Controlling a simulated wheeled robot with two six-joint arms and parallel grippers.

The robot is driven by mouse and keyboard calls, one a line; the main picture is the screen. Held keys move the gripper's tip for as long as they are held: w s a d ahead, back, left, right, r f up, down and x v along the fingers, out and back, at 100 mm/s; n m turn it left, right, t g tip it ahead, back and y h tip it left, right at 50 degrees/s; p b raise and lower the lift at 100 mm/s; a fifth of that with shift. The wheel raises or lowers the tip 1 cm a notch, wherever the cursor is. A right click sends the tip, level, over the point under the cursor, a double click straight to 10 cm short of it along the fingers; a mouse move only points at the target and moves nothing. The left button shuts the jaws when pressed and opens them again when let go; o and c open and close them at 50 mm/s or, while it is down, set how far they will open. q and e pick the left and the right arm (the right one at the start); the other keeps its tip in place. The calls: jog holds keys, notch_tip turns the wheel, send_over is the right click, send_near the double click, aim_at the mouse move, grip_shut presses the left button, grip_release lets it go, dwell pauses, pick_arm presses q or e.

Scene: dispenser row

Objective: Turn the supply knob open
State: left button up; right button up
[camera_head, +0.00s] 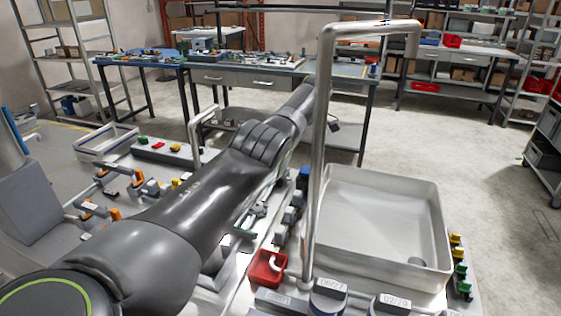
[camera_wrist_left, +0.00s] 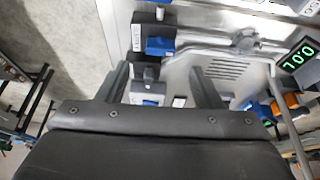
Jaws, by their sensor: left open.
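My left gripper (camera_wrist_left: 160,68) shows in the left wrist view with its two dark fingers spread apart and nothing between the tips. A second blue-topped block (camera_wrist_left: 148,88) shows between the fingers, partly hidden by the gripper body. I cannot read which one is the supply knob. In the head view my left arm reaches from the lower left across the bench, and its gripper is hidden. My right gripper is in neither view.
A tall metal pipe (camera_head: 318,150) rises beside a white basin (camera_head: 380,225), close to my arm. A red cup (camera_head: 268,268) stands by its foot.

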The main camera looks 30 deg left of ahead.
pick_arm(q)
jog(key=p+v, duration=0.5)
jog(key=shift+d+r, duration=0.1)
jog(key=shift+r, duration=0.1)
dwell(0.6)
